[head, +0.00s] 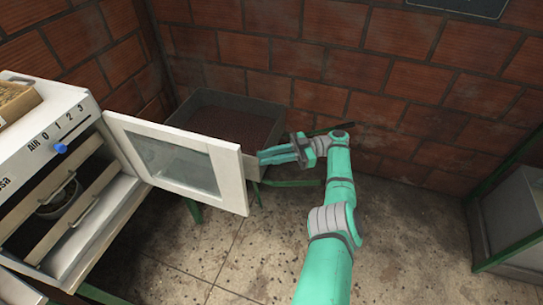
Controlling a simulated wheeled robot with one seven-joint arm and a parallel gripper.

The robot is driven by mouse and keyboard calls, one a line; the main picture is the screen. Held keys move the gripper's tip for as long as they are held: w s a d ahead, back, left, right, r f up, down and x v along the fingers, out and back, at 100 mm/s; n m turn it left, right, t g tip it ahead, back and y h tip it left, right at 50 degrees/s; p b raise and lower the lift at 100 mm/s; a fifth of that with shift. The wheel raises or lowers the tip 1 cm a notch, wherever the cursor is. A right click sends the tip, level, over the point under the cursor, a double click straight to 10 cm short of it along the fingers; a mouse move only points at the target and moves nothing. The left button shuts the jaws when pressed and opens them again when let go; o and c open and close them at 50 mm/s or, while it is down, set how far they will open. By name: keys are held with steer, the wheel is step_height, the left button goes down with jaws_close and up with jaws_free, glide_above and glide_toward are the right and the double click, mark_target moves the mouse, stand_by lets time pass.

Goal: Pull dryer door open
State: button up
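The dryer door (228,174), a white frame around a glass pane (178,162), stands swung open from the dryer (62,105) at the left. Its free edge points right, toward my arm. My gripper (262,156) is close to the right of that free edge, with its fingers pointing left. The fingers look close together, but the gap between them is not clear. I cannot tell whether they touch the door. No handle shows on the visible face of the door.
Inside the dryer are drawers with metal handles (82,212) and a small bowl (58,198). A blue knob (61,148) sits on the front panel. A dark-filled tray (232,106) stands behind the door. A metal cabinet (511,218) is at right. The tiled floor between is clear.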

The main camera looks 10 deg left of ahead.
steer(key=shift+w+d, duration=0.25)
steer(key=shift+d, duration=0.35)
steer(key=shift+a, duration=0.1)
